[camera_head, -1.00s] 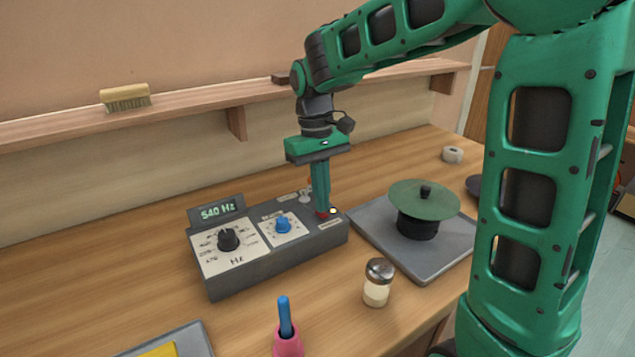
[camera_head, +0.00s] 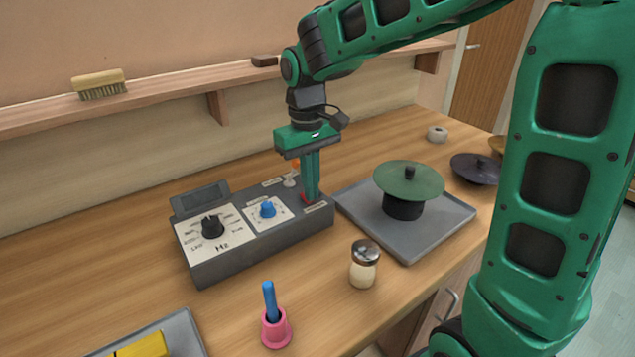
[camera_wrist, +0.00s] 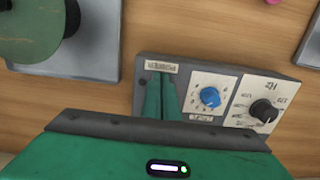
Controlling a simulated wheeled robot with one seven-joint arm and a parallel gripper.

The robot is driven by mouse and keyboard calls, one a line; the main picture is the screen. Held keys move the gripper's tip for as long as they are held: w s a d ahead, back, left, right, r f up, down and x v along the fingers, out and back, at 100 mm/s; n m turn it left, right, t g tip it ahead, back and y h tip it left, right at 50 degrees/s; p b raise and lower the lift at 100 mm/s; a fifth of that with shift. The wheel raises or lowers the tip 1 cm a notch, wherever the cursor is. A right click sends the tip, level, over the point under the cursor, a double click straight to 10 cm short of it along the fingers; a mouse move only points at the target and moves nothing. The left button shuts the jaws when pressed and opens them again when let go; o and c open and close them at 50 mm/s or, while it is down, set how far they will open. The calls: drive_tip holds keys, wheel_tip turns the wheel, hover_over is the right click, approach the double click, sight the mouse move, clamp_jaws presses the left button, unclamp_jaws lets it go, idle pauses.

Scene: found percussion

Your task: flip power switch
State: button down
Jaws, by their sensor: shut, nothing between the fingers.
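A grey control box (camera_head: 262,262) sits on the wooden bench, with a black Hz dial (camera_head: 212,226) and a blue knob (camera_head: 268,210). Its display (camera_head: 201,198) is dark. My gripper (camera_head: 309,198) is shut and empty, pointing down at the box's right end. A bit of red shows at its fingertips, which hide most of the power switch there. In the wrist view the fingers (camera_wrist: 159,97) reach the box beside the blue knob, below a small label. I cannot see the switch itself in that view.
A grey tray (camera_head: 440,237) with a green disc (camera_head: 408,180) on a black base stands right of the box. A glass shaker (camera_head: 364,266) and a pink cup (camera_head: 276,330) with a blue handle stand in front. A shelf with a brush (camera_head: 99,84) runs behind.

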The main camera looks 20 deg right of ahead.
sight(303, 194)
drive_tip(key=shift+w+a+f, duration=0.1)
drive_tip(key=shift+w+a, duration=0.15)
drive_tip(key=shift+a, duration=0.2)
drive_tip(key=shift+w+a+f, duration=0.1)
drive_tip(key=shift+w+f, duration=0.05)
drive_tip(key=shift+w, duration=0.5)
drive_tip(key=shift+w+r, duration=0.1)
drive_tip(key=shift+r, duration=0.15)
drive_tip(key=shift+w+r, duration=0.65)
wheel_tip(303, 194, up, 9)
drive_tip(key=s, duration=0.1)
drive_tip(key=shift+r, duration=0.2)
